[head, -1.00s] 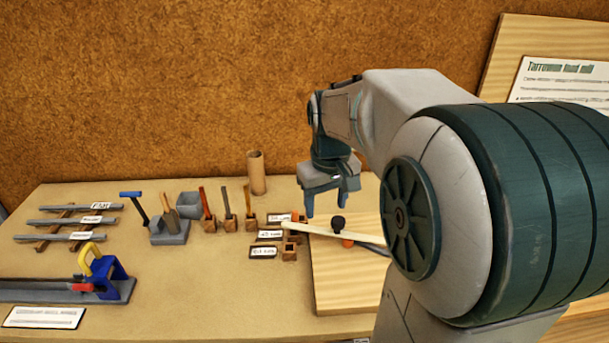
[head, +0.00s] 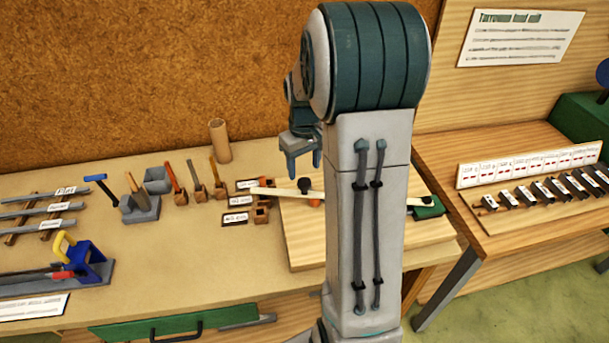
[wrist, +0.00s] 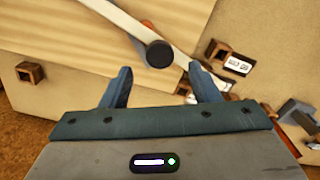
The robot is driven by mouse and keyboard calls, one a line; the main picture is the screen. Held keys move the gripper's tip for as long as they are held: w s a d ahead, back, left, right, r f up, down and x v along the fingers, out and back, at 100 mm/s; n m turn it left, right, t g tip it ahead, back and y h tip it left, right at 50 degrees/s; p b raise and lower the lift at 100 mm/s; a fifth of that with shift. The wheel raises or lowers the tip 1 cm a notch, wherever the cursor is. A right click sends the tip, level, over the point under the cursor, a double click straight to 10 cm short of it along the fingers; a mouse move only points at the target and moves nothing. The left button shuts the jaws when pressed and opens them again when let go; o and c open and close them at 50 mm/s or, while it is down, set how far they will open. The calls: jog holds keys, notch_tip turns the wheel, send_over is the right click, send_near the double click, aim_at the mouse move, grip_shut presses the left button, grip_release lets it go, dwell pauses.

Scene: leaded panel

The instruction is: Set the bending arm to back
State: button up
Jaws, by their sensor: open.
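The bending arm is a long pale bar (head: 275,190) lying across a light wooden board (head: 300,245). A round black knob (head: 304,186) stands up from it, and an orange part (head: 315,202) shows beside the bar. My own arm hides the bar's middle; its right end reaches a green block (head: 428,208). My gripper (head: 304,168) hangs just above and behind the knob, open and empty. In the wrist view the knob (wrist: 160,54) lies just beyond the gap between the open fingers (wrist: 161,82), apart from both.
Small wooden blocks and labels (head: 238,217) sit left of the bar's end. Several upright tools (head: 175,178) and a cardboard tube (head: 220,140) stand further left. A blue clamp (head: 88,262) is at front left. A second bench (head: 500,165) stands to the right.

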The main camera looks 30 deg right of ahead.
aim_at(304, 181)
notch_tip(304, 181, down, 5)
jog(key=shift+r, duration=0.1)
dwell(0.3)
